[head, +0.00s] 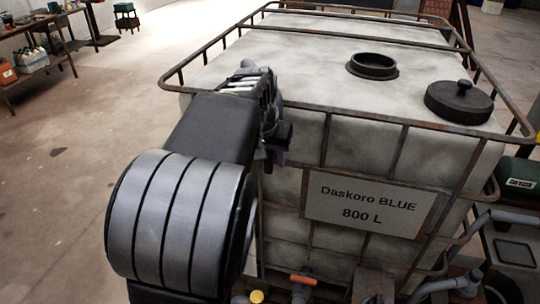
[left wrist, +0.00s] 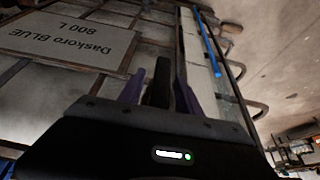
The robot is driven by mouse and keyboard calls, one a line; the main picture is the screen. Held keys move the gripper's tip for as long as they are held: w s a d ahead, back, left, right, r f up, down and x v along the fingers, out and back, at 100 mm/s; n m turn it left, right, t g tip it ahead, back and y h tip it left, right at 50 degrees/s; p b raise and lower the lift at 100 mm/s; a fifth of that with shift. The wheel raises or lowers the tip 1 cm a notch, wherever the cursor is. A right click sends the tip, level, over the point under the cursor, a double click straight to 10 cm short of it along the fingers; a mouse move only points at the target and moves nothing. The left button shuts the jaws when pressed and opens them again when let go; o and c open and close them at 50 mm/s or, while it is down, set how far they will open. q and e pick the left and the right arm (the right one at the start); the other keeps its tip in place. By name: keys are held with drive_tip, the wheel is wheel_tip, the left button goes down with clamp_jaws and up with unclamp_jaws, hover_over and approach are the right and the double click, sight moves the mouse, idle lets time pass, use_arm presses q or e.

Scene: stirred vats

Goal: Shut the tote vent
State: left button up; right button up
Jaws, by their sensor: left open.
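The tote (head: 350,140) is a large whitish tank in a rusty bar cage, with a label reading "Daskoro BLUE 800 L" (head: 370,203). On its top is a black round ring with an open mouth (head: 373,66). A black round lid with a knob (head: 459,101) lies apart from it, to the right. My left gripper (head: 279,155) is at the tote's near left corner, below the top rim and away from the ring and lid. In the left wrist view its purple fingers (left wrist: 160,88) are apart, with a dark upright shape between them that I cannot identify. My right gripper is not seen.
The cage's top rail (head: 345,112) runs around the tote top. An orange-handled valve (head: 303,280) and pipes (head: 450,286) are low at the front. A bench with bottles (head: 32,60) stands far left. The floor (head: 75,150) between is open.

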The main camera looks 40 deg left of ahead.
use_arm(q)
drive_tip(key=shift+c, duration=0.4)
clamp_jaws()
